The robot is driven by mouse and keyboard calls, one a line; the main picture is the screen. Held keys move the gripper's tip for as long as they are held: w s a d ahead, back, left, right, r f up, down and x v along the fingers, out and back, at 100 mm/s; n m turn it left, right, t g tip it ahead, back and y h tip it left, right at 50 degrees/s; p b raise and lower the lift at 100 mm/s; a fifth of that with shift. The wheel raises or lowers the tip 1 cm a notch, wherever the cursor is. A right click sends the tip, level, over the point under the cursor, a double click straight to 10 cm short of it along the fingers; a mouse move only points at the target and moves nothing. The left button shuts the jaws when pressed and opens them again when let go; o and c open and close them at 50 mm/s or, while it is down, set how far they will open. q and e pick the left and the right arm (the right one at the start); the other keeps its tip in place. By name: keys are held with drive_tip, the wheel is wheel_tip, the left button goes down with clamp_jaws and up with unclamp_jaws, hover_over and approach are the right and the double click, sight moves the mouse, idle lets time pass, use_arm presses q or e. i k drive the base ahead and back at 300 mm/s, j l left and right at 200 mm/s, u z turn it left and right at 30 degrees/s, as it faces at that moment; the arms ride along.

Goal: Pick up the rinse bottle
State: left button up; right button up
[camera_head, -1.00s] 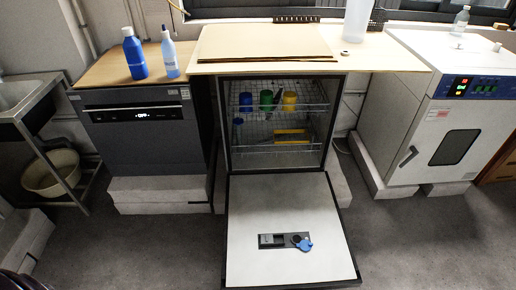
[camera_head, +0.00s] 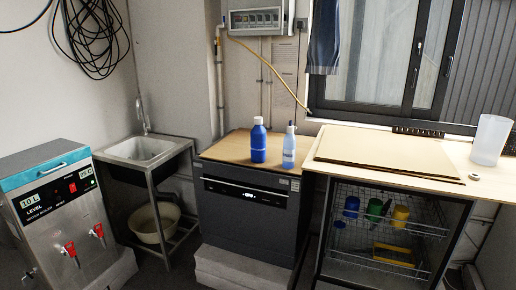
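Two bottles stand upright on the wooden top (camera_head: 228,147) of the dark dishwasher-like machine, in the middle of the head view. The right one is a translucent light-blue bottle (camera_head: 289,150) with a narrow tip, which looks like the rinse bottle. The left one is a solid dark-blue bottle (camera_head: 258,143) with a pale cap, close beside it. Neither of my grippers is in view.
The machine (camera_head: 245,212) stands between a metal sink (camera_head: 147,150) and an open rack cabinet (camera_head: 370,245) holding several cups. Flat boards (camera_head: 390,153) and a white translucent beaker (camera_head: 491,140) lie on the right counter. A water boiler (camera_head: 60,215) stands at left.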

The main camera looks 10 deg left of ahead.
sight(289, 143)
drive_tip(key=i+j, duration=0.15)
drive_tip(key=j, duration=0.2)
drive_tip(key=i+j, duration=0.15)
drive_tip(key=j, duration=0.25)
drive_tip(key=i+j, duration=0.1)
drive_tip(key=j, duration=0.25)
drive_tip(key=i+j, duration=0.15)
drive_tip(key=j, duration=0.25)
